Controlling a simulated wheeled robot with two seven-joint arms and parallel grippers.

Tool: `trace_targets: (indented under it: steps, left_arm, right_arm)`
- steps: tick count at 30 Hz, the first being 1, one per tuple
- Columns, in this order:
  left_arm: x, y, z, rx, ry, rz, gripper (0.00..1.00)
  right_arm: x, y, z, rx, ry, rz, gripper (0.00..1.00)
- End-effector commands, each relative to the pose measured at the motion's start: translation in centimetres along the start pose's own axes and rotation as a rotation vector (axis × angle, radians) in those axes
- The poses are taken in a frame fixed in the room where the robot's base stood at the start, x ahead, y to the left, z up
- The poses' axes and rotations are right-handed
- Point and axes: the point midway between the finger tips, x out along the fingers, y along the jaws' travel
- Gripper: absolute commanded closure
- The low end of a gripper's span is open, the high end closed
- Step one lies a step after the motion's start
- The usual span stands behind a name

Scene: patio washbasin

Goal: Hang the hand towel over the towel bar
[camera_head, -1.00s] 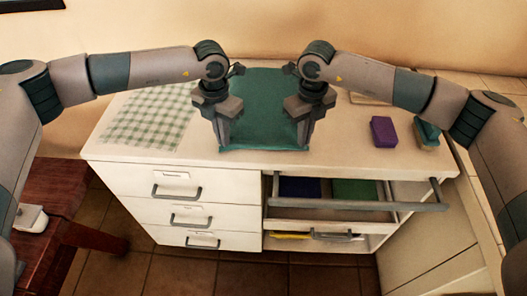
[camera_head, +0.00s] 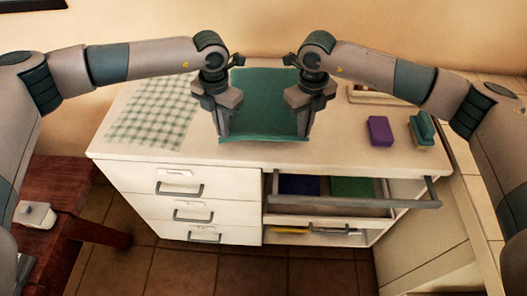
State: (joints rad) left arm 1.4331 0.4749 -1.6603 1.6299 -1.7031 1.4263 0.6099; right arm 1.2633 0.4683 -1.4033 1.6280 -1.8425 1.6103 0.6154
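The hand towel (camera_head: 265,105) is a plain teal-green cloth at the middle of the white counter top. My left gripper (camera_head: 224,132) is at its left near corner and my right gripper (camera_head: 303,130) at its right near corner. Both appear shut on the towel's near edge, with the cloth spread between them; the fingertips are small and partly hidden. The near edge looks raised a little off the counter. The grey towel bar (camera_head: 350,203) runs along the cabinet's front right, below the counter edge and standing out from it. Nothing hangs on it.
A green checked cloth (camera_head: 153,112) lies flat at the counter's left. A purple block (camera_head: 380,130) and a teal-topped brush-like item (camera_head: 422,128) sit at the right. Drawers with handles (camera_head: 180,190) are at the left front. A dark red table (camera_head: 65,205) stands at the left.

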Motion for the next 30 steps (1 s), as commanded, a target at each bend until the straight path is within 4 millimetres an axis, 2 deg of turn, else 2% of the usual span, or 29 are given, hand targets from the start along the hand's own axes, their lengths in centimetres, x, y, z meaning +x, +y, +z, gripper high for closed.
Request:
trace_targets:
  steps: [11, 30]
  left_arm:
    - [-1.4, 0.0, -0.3, 0.011, -0.004, 0.008, 1.0]
    - [-8.5, -1.2, -1.8, 0.093, -0.038, 0.042, 1.0]
  right_arm:
    - [-1.4, 0.0, -0.3, -0.012, -0.004, -0.009, 1.0]
    - [-8.5, 1.1, -1.8, -0.101, -0.039, -0.042, 1.0]
